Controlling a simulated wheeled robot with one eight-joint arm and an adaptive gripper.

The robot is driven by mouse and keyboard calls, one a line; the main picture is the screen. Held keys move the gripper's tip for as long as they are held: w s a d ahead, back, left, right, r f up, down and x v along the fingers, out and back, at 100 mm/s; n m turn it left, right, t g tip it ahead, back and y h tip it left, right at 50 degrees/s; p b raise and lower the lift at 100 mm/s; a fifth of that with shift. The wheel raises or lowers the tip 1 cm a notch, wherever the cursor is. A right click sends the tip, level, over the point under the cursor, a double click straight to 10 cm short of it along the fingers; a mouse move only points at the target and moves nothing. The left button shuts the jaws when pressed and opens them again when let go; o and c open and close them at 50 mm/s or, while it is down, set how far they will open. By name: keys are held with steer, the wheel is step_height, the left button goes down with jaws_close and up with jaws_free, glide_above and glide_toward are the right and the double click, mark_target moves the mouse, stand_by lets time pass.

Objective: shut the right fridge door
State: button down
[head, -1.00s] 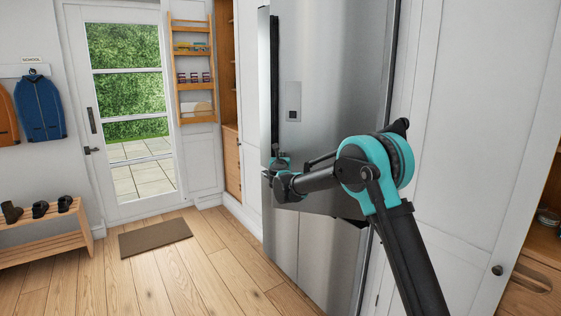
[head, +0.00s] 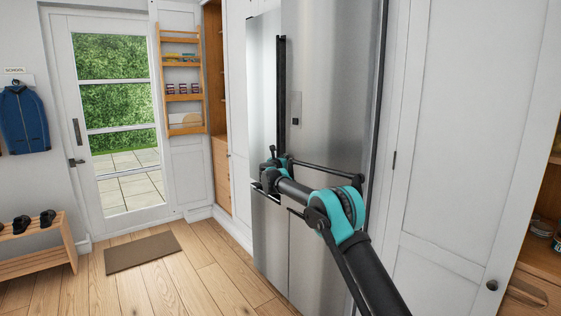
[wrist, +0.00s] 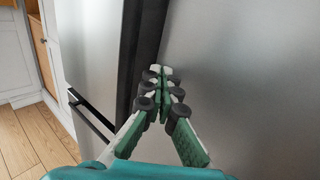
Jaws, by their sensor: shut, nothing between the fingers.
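The right fridge door (head: 335,75) is a tall brushed-steel panel with a small dark dispenser panel. It stands almost in line with the left fridge door (head: 263,90), with a dark vertical strip between them. I cannot tell whether it is fully closed. My gripper (head: 271,160) is at the strip's lower end, by the right door's left edge. In the wrist view my gripper (wrist: 162,74) is shut and empty, its fingertips close to the right door (wrist: 245,70) beside the dark strip (wrist: 149,50). Contact is unclear.
Lower steel fronts (head: 310,250) stand below the doors. A white cabinet door (head: 455,130) is to the right of the fridge. Wooden floor (head: 215,270) is clear at the left, with a brown mat (head: 142,252) and a shoe bench (head: 45,245) farther off.

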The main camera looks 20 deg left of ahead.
mark_target(290, 156)
steer(key=w, duration=0.1)
steer(key=w+d, duration=0.1)
steer(key=w, duration=0.1)
steer(key=w+d, duration=0.1)
steer(key=shift+w, duration=0.3)
steer(key=shift+w+d, duration=0.55)
steer(key=shift+w, duration=0.3)
steer(key=shift+w+d, duration=0.1)
